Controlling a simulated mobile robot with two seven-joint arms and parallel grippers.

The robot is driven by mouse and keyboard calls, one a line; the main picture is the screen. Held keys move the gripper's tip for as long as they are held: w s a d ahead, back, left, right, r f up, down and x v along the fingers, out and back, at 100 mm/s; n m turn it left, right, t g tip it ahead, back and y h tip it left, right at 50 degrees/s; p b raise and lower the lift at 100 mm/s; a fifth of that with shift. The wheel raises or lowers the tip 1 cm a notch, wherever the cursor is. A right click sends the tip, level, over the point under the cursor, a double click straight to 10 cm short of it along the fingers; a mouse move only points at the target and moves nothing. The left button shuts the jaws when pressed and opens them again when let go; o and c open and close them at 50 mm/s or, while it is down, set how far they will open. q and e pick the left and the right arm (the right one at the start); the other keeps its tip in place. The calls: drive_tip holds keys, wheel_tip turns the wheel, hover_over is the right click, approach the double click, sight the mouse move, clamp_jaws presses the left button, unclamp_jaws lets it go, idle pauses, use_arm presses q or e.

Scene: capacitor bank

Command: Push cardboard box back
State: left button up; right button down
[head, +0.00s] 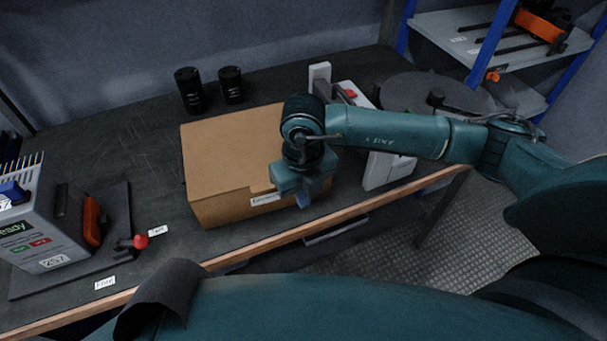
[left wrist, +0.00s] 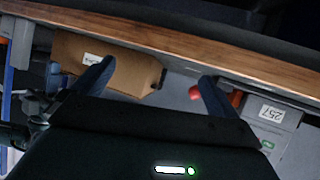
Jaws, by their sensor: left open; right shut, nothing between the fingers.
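The cardboard box (head: 225,155) sits on the dark workbench top (head: 120,150) in the head view, its front near the wooden front edge. A small white label is on its front face. My right gripper (head: 304,200) is shut and empty at the box's front right corner; I cannot tell whether it touches the box. In the left wrist view the box (left wrist: 125,72) appears upside down beyond the wooden edge. My left gripper (left wrist: 150,85) is open with nothing between its two fingers, apart from the box and in front of the bench. It is not seen in the head view.
Two black cylinders (head: 190,90) stand behind the box. A grey device (head: 40,225) and an orange-handled tool (head: 92,220) are at the left. A white unit (head: 385,168) and a dark round disc (head: 435,95) are right of the box. Bare bench lies left of the box.

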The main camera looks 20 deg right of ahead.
sight(268, 143)
use_arm(q)
drive_tip(key=shift+a, duration=0.15)
use_arm(e)
drive_tip(key=shift+w+a+r, duration=0.15)
drive_tip(key=shift+w, duration=0.85)
drive_tip(key=shift+w+a+r, duration=0.1)
drive_tip(key=shift+w+a, duration=0.05)
drive_tip(key=shift+w, duration=0.85)
